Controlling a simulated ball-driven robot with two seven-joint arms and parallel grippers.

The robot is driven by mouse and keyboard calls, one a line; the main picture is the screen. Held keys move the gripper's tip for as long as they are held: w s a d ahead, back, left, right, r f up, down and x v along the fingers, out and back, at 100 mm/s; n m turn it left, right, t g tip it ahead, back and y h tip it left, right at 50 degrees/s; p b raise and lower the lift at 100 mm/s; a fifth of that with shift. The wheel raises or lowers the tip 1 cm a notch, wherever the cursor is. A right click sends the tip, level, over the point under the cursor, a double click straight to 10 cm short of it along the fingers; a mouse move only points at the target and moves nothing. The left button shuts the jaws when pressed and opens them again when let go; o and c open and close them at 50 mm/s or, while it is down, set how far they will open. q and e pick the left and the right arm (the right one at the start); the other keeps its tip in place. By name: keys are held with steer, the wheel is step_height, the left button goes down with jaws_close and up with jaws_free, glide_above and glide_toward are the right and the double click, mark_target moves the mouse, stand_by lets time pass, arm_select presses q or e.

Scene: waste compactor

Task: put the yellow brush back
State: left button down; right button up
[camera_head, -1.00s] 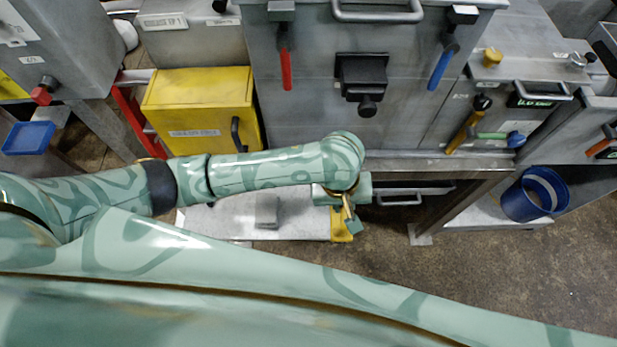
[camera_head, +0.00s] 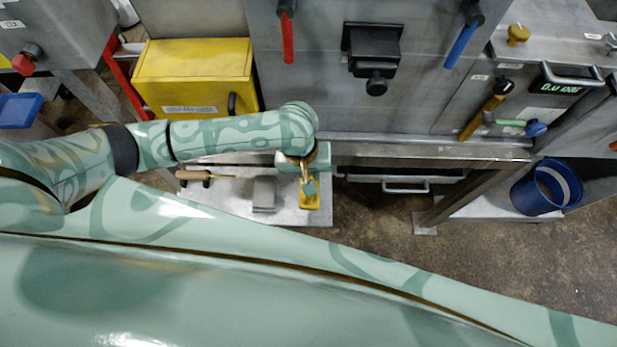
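My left gripper (camera_head: 309,180) reaches in from the left, pointing down above the right part of a pale low shelf (camera_head: 225,207). It appears shut on the yellow brush (camera_head: 310,200), of which a yellow part shows just below the fingers. The fingers hide the upper part of the brush. I cannot tell whether the brush touches the shelf. My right gripper is out of view.
A grey block (camera_head: 264,194) and a wooden-handled tool (camera_head: 205,176) lie on the shelf left of the brush. A yellow box (camera_head: 195,75) stands behind my arm. A blue bin (camera_head: 545,187) stands at the right, with open floor before it.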

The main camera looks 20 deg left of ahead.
arm_select(q)
steer(key=f, duration=0.1)
steer(key=f+b, duration=0.1)
steer(key=f, duration=0.1)
steer(key=shift+a+f+b, duration=0.25)
steer(key=shift+f+b, duration=0.1)
steer(key=shift+r, duration=0.15)
steer(key=c, duration=1.4)
jaws_free()
steer(key=shift+s+a+r+p, duration=0.1)
steer(key=shift+a+r+p, duration=0.2)
steer(key=shift+r+p, duration=1.2)
steer(key=shift+s+a+r+p, duration=0.1)
steer(key=shift+a+r+p, duration=0.35)
steer(key=shift+r, duration=2)
steer(key=shift+a+r+p, duration=0.1)
steer(key=shift+r+p, duration=1.1)
steer(key=shift+r, duration=0.75)
